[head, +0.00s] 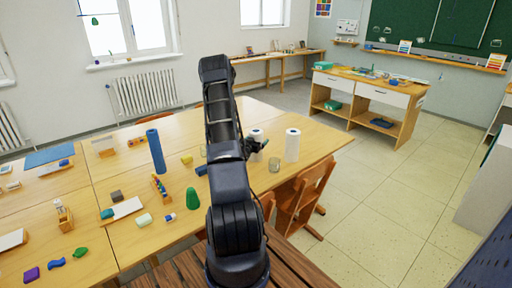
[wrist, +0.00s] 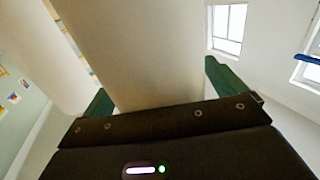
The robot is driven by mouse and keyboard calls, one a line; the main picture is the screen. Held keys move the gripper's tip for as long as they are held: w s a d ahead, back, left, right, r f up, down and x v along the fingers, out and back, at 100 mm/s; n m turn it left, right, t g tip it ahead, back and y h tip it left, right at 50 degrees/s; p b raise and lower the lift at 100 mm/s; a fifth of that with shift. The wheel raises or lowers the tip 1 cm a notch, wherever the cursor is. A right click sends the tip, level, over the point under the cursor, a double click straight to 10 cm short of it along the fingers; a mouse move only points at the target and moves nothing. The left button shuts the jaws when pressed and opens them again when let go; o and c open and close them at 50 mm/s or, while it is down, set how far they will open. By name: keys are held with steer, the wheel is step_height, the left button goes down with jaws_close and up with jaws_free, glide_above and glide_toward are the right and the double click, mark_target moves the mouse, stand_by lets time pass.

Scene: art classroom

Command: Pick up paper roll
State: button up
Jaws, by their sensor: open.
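Two white paper rolls stand upright on the wooden table in the head view: one on the right (head: 292,146) and one on the left (head: 257,134), the left one partly hidden by my gripper. My gripper (head: 259,146) is low beside the left roll. In the wrist view my gripper (wrist: 160,92) is open, its green fingers spread, with a large white roll (wrist: 140,50) filling the space between or just beyond them. A second white roll (wrist: 45,50) shows at the left. I cannot tell whether the fingers touch the roll.
The table (head: 235,228) also holds a glass jar (head: 274,164), a green cone (head: 193,198), a tall blue cylinder (head: 156,151) and several small blocks. A wooden chair (head: 303,195) stands at the table's right edge. The floor (head: 385,195) to the right is clear.

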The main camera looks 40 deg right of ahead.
steer(key=c, duration=1.1)
